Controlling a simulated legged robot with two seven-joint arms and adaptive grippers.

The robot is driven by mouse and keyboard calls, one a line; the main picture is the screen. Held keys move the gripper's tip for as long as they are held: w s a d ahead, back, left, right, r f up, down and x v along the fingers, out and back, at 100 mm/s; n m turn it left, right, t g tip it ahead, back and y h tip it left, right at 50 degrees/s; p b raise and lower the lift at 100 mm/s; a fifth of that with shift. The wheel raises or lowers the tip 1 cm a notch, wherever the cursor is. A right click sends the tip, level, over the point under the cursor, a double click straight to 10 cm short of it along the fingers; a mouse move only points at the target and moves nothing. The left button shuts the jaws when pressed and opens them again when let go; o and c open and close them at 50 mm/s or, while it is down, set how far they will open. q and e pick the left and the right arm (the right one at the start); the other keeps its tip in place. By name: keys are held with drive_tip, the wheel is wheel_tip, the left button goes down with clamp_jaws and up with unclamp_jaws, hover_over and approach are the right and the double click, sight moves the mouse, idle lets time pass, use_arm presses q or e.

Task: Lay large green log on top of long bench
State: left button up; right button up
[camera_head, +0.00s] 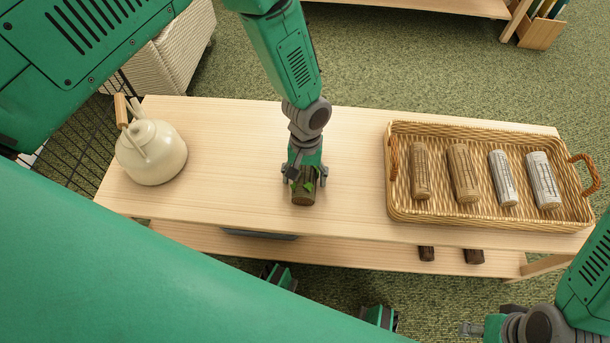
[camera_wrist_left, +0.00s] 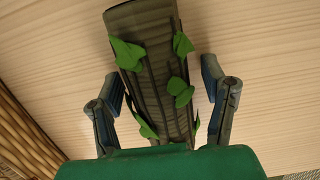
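The large green log (camera_head: 303,196) is dark, ribbed and dotted with green leaves. It appears to rest on the pale wooden long bench (camera_head: 345,135), near its middle. In the left wrist view the log (camera_wrist_left: 155,75) lies between the two fingers of my left gripper (camera_wrist_left: 165,85), with bare wood showing between it and the right finger. My left gripper (camera_head: 304,173) is open around the log and hides part of it in the head view. My right gripper (camera_head: 472,328) is low at the right, away from the bench; its finger opening is unclear.
A cream kettle (camera_head: 152,153) stands at the bench's left end. A wicker tray (camera_head: 480,218) with several brown and grey logs fills the right end. Two dark pieces (camera_head: 474,256) lie on the lower shelf (camera_head: 350,257). Bare bench top lies on both sides of the log.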

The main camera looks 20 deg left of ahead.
use_arm(q)
drive_tip(key=shift+r, duration=0.1)
